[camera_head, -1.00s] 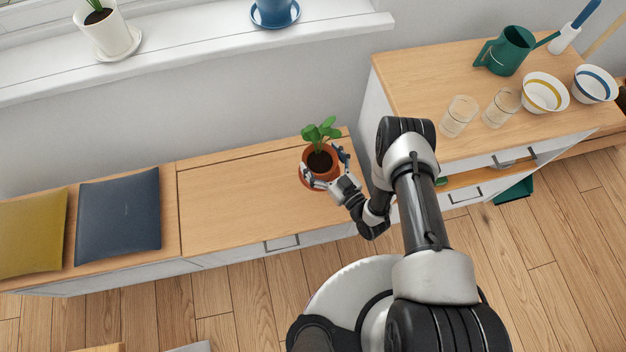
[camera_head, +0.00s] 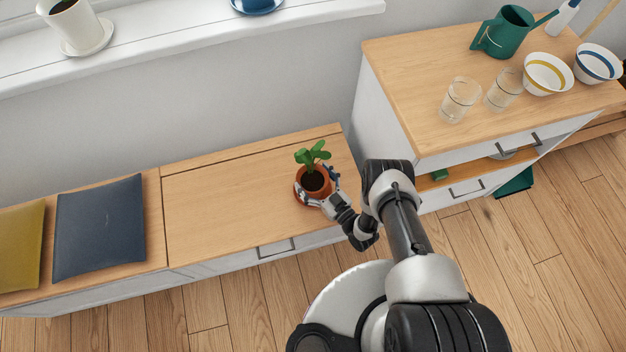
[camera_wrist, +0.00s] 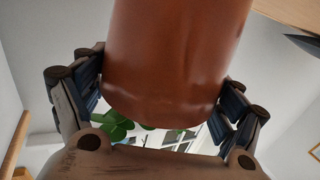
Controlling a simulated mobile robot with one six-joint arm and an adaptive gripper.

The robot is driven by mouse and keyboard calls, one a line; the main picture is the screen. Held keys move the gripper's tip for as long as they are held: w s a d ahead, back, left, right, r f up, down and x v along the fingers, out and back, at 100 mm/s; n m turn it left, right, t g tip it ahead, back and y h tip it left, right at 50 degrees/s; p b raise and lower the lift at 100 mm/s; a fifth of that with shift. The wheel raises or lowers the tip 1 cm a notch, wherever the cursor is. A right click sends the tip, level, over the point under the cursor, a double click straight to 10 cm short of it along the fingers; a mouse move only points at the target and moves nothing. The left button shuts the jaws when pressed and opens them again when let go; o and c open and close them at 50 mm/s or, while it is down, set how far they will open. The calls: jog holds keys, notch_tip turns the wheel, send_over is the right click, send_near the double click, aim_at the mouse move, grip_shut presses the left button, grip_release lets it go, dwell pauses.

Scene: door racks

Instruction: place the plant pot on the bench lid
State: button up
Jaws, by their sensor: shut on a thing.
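The plant pot (camera_head: 315,183) is terracotta with a green leafy plant, and it is upright over the right part of the wooden bench lid (camera_head: 235,200). My gripper (camera_head: 317,190) is shut on the pot from its front right side. In the wrist view the pot (camera_wrist: 175,60) fills the space between my gripper's fingers (camera_wrist: 165,100), with green leaves beyond it. I cannot tell whether the saucer touches the lid.
A dark blue cushion (camera_head: 98,228) and a yellow cushion (camera_head: 20,245) lie on the bench's left part. A cabinet at right bears glasses (camera_head: 460,99), bowls (camera_head: 547,74) and a green watering can (camera_head: 508,35). The lid left of the pot is clear.

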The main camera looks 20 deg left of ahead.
jog(key=shift+w+f, duration=0.1)
jog(key=o, duration=1.6)
jog(key=shift+f, duration=0.1)
jog(key=o, duration=0.3)
